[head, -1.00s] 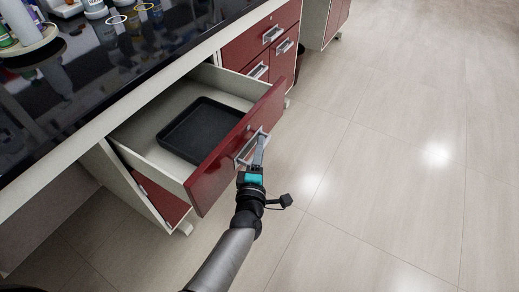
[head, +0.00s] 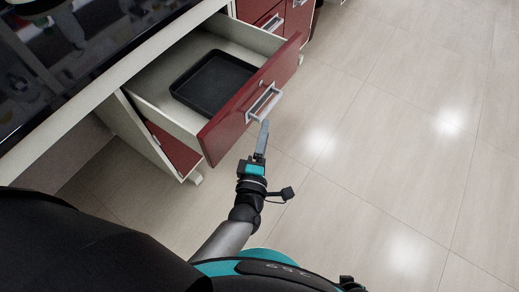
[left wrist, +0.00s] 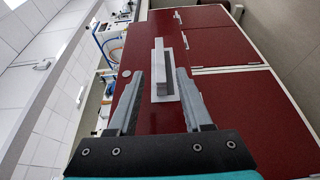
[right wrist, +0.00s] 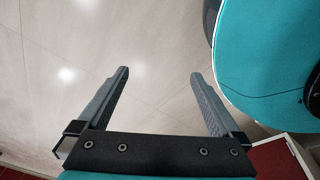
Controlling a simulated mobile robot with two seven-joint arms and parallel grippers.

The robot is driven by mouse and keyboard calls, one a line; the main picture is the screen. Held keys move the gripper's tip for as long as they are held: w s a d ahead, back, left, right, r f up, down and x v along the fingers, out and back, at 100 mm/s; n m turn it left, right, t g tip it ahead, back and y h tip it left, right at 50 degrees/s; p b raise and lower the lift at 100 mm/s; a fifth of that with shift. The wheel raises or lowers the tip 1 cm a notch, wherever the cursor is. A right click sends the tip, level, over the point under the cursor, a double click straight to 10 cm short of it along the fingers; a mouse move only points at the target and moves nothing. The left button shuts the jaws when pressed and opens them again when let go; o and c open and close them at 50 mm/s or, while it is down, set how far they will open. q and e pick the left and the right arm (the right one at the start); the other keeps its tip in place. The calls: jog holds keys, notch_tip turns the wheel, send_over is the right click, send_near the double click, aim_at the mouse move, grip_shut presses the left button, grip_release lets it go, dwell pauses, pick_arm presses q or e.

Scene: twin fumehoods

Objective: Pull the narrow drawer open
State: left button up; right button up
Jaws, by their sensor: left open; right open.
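The narrow drawer (head: 225,135) has a red front and is pulled well out of the white cabinet under the dark counter. A black tray (head: 212,82) lies inside it. Its metal handle (head: 263,103) is on the red front and also shows in the left wrist view (left wrist: 161,80). My left gripper (head: 265,124) is open, just in front of the handle and apart from it. In the left wrist view, the handle lies ahead, between the lines of the two fingers (left wrist: 155,75). My right gripper (right wrist: 158,75) is open and empty above the floor.
Other red drawers (head: 262,10) stand closed behind the open one. A dark countertop (head: 80,60) runs above on the left. The tiled floor (head: 400,130) to the right is clear. My teal base shows low in the head view.

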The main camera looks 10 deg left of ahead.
pick_arm(q)
jog(key=s, duration=0.5)
jog(key=shift+s+d+p, duration=0.15)
jog(key=shift+s+p, duration=0.2)
jog(key=shift+s, duration=0.05)
pick_arm(e)
jog(key=shift+s+d+f, duration=0.1)
jog(key=shift+s+d, duration=0.6)
jog(key=shift+s, duration=0.2)
